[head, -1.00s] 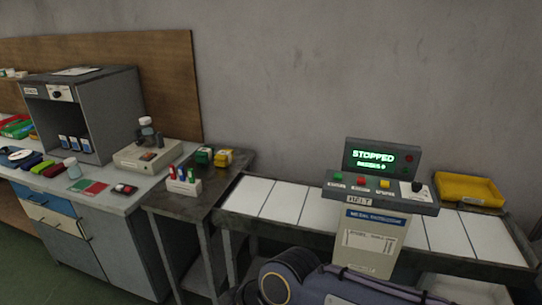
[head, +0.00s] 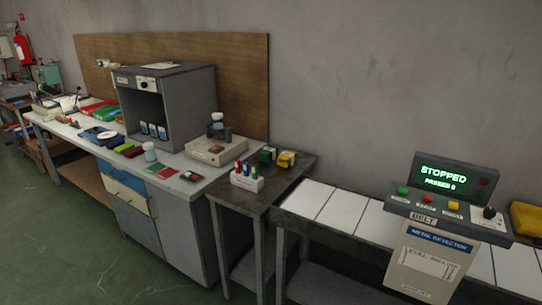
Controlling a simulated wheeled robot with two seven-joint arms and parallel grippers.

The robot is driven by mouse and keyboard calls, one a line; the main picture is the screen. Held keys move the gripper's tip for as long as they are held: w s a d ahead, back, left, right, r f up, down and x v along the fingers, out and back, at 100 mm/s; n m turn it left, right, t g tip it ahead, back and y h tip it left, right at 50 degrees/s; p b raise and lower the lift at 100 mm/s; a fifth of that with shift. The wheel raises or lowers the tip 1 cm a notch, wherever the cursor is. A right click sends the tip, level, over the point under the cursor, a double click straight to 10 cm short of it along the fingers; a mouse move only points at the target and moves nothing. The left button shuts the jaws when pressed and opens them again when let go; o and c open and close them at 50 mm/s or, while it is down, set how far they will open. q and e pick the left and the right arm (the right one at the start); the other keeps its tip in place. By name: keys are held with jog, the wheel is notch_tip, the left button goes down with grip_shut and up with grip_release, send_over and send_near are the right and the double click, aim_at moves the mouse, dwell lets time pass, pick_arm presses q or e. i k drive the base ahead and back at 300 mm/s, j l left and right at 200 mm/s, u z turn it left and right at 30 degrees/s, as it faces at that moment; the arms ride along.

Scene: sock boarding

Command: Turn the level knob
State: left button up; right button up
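A black knob (head: 489,212) sits at the right end of the control panel of the metal detector (head: 434,245), beside red, green and yellow buttons. Another dark knob (head: 148,84) is on the top front of the grey open-fronted cabinet (head: 188,108) on the workbench. The labels by both knobs are too small to read, so I cannot tell which is the level knob. The detector's screen (head: 443,178) reads "STOPPED" and "PASSES 0". Neither of my grippers is in view.
The long workbench (head: 190,162) holds a scale-like device (head: 216,150), trays and small coloured items. A dark side table (head: 255,201) carries a pen holder (head: 246,179). The white-panelled conveyor (head: 340,212) runs under the detector. Green floor (head: 60,230) is open at the lower left.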

aim_at(489, 212)
jog(key=z, duration=1.25)
